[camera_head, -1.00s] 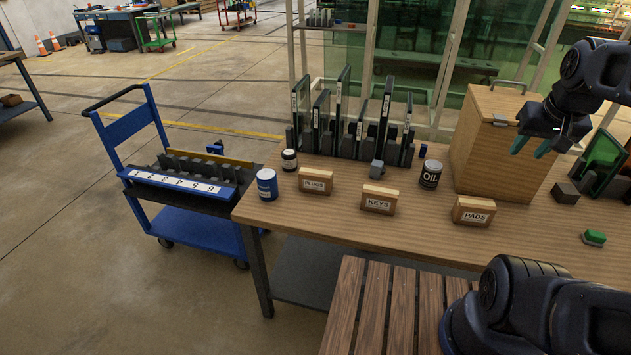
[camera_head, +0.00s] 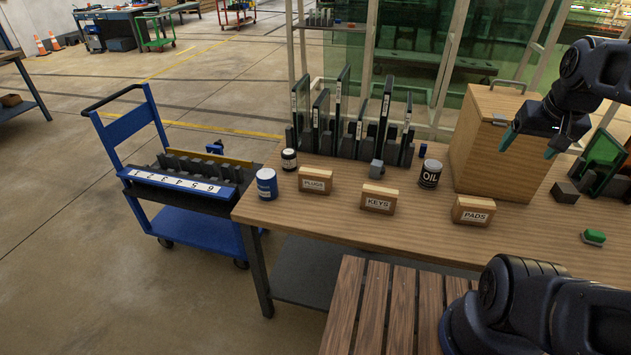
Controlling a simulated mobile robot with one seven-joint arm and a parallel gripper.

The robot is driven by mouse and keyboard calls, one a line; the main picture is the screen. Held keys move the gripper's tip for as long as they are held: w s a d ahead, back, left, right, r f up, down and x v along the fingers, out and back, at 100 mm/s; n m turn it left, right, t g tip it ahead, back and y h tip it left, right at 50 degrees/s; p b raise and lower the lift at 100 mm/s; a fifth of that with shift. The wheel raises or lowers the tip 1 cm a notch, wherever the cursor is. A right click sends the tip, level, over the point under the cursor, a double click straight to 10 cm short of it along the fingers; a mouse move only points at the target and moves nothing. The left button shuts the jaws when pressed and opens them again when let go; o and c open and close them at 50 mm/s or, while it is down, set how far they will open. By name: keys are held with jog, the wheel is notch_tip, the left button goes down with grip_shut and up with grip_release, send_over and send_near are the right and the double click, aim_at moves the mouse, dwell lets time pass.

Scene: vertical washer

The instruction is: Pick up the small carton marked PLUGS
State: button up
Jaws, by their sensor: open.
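The small carton marked PLUGS (camera_head: 315,181) stands upright on the wooden table (camera_head: 335,223), toward its left end. It is light brown with a white label facing me. My gripper (camera_head: 528,147) is at the upper right, in front of the wooden box and raised above the table. Its two teal fingertips are spread apart with nothing between them. It is far to the right of the PLUGS carton.
The KEYS carton (camera_head: 379,199) and PADS carton (camera_head: 473,211) stand to the right of PLUGS. A blue can (camera_head: 267,184) and a dark jar (camera_head: 289,160) are to its left. Upright panels (camera_head: 340,115) stand behind. An OIL can (camera_head: 430,174) and wooden box (camera_head: 492,150) are farther right.

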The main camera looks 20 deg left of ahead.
jog(key=w+a+r+m+g+y, duration=0.15)
jog(key=w+a+m, duration=0.5)
jog(key=w, duration=0.65)
jog(key=w+a+f+g, duration=0.1)
jog(key=w+a+g, duration=0.1)
jog(key=w+a, duration=0.35)
jog(key=m+g+h, duration=0.1)
jog(key=m+h, duration=0.5)
jog(key=m, duration=0.5)
send_near(315, 171)
jog(key=shift+d+f, duration=0.5)
jog(key=shift+f, duration=0.35)
jog(key=x, duration=0.5)
jog(key=shift+f, duration=0.15)
jog(key=shift+x, duration=2.55)
